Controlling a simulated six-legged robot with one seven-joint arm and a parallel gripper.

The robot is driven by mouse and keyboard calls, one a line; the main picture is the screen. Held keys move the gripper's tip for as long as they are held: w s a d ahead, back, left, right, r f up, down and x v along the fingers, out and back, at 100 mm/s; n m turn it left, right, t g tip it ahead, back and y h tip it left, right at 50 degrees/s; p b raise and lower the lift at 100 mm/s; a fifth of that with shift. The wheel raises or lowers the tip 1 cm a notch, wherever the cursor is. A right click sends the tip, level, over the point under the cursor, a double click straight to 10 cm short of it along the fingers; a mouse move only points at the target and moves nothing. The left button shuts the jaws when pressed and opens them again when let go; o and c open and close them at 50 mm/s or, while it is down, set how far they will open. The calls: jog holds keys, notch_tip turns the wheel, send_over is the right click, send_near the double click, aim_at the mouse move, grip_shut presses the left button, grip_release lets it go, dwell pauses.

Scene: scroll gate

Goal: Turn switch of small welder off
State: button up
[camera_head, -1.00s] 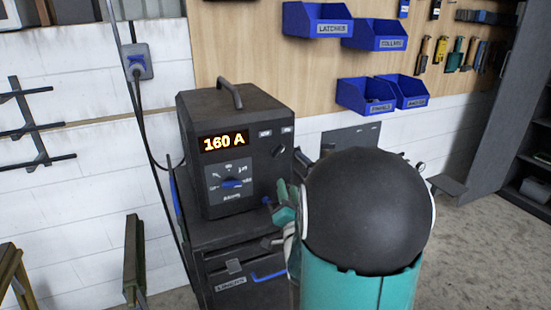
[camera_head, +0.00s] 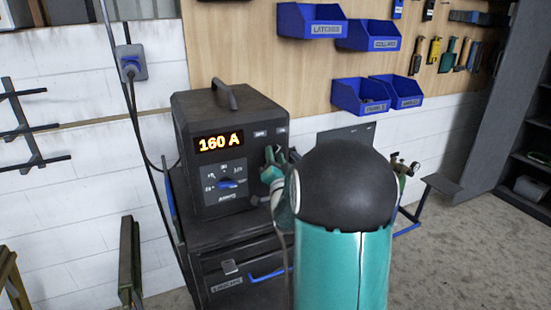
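The small welder (camera_head: 218,110) is a dark box with a top handle, standing on a dark cart. Below the display is a panel with a blue-pointed dial (camera_head: 228,184). In the earlier frame a small dark switch shows on the right of the welder's front; now my gripper covers that spot. My gripper (camera_head: 271,166), teal and partly hidden behind my own arm, is at the right side of the welder's front. Its fingers are too small and hidden to tell whether they are open or touching the switch.
The cart (camera_head: 235,262) has a drawer with a blue handle. A wall socket (camera_head: 132,63) with a plugged cable is at the left. Blue bins (camera_head: 375,94) hang on the board behind. A dark rack (camera_head: 20,120) is on the left wall. Grey floor is free at the right.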

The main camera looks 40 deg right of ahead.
grip_shut()
jog(key=shift+n, duration=0.3)
jog(key=n+t+y, duration=0.1)
jog(key=n, duration=0.2)
jog(key=n+t+y, duration=0.1)
jog(key=n, duration=0.1)
jog(key=shift+d+f+n, duration=0.1)
jog(key=shift+f+n, duration=0.05)
jog(key=shift+n, duration=0.25)
jog(key=n+y, duration=0.1)
jog(key=n, duration=0.1)
jog(key=n+t+y, duration=0.1)
jog(key=n+y, duration=0.1)
jog(key=n, duration=0.1)
jog(key=shift+d+n, duration=0.15)
jog(key=shift+n, duration=0.15)
jog(key=shift+s+d+n+y, duration=0.1)
jog(key=shift+n+y, duration=0.75)
jog(key=shift+n, duration=0.9)
jog(key=shift+w+d+n+y, duration=0.1)
jog(key=shift+n+y, duration=0.8)
jog(key=shift+n, duration=0.9)
jog(key=shift+s+n+y, duration=0.1)
jog(key=shift+n+y, duration=0.75)
jog(key=shift+n, duration=0.9)
